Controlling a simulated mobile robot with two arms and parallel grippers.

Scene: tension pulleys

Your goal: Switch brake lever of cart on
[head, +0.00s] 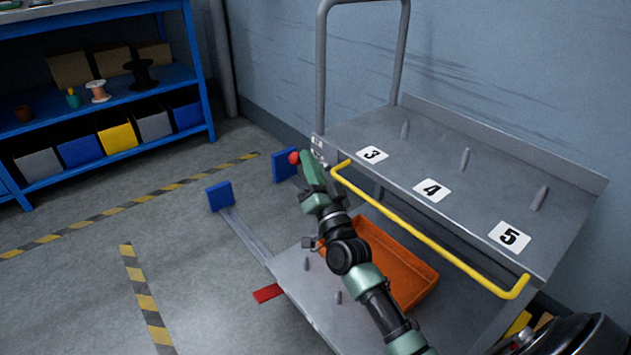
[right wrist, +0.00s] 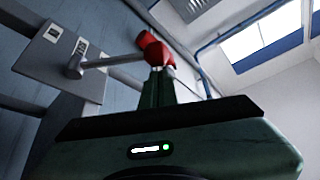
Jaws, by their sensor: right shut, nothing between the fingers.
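The cart's brake lever is a metal rod with a red knob (head: 294,157), at the left end of the cart's upper shelf (head: 480,180). In the right wrist view the lever rod (right wrist: 108,62) runs from a grey plate (right wrist: 62,50) with small labels to the red knob (right wrist: 160,55). My right gripper (head: 306,156) is shut and empty, with its tip close beside the knob. In the wrist view its fingers (right wrist: 166,88) end right at the knob; I cannot tell whether they touch. The labels are too small to read. My left gripper is not in view.
The cart has a yellow rail (head: 430,240) along its shelf edge and a grey push handle (head: 322,60). An orange tray (head: 415,280) lies on the lower deck. Blue end stops (head: 220,195) stand on the floor. A blue rack (head: 195,70) is at back left; floor between is clear.

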